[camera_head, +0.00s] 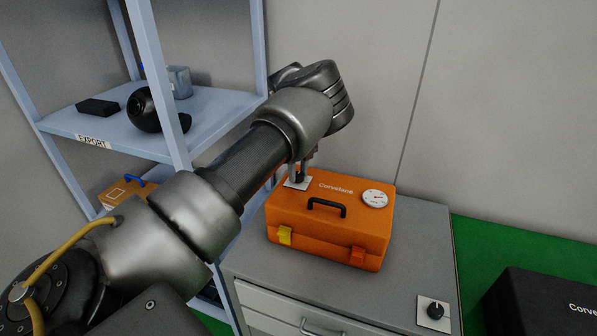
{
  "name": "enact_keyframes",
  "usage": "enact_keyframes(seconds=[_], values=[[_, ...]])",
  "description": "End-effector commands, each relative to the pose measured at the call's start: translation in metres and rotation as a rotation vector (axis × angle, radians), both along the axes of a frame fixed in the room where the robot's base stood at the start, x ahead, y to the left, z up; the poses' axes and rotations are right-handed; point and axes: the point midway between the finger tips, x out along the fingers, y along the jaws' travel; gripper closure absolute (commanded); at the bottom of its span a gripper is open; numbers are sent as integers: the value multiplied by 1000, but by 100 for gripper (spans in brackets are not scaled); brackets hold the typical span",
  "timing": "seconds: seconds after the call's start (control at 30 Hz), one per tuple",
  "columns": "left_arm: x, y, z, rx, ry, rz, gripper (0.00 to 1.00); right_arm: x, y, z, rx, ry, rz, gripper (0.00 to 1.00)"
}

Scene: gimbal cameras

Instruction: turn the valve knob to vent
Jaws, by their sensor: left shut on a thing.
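My left gripper (301,172) reaches down onto the top of the orange case (330,236), at its back left. It is shut on a small black knob (299,179), which I take as the valve knob. The knob sits on a white plate (290,185) and is mostly hidden by the fingers, so its pointing direction and the plate's markings cannot be read. The case is closed, with a black handle, a round white gauge (375,198) at its right and the word "Corvelane" on the lid. My right gripper is not in view.
The case stands on a grey cabinet (415,240). Another black knob (435,311) on a white plate is at the cabinet's front right. A blue shelf (115,135) marked "EXPORT" stands left. A black case (545,305) is at lower right.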

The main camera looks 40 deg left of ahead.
Motion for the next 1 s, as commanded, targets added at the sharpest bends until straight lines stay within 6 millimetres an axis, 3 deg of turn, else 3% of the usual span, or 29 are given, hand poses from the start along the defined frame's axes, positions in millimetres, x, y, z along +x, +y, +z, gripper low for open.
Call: enact_keyframes(seconds=[0.37,1.0], values=[[0,0,0,-2,-1,-165,91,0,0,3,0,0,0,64],[1,0,0,0,0,-764,91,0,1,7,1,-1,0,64]])
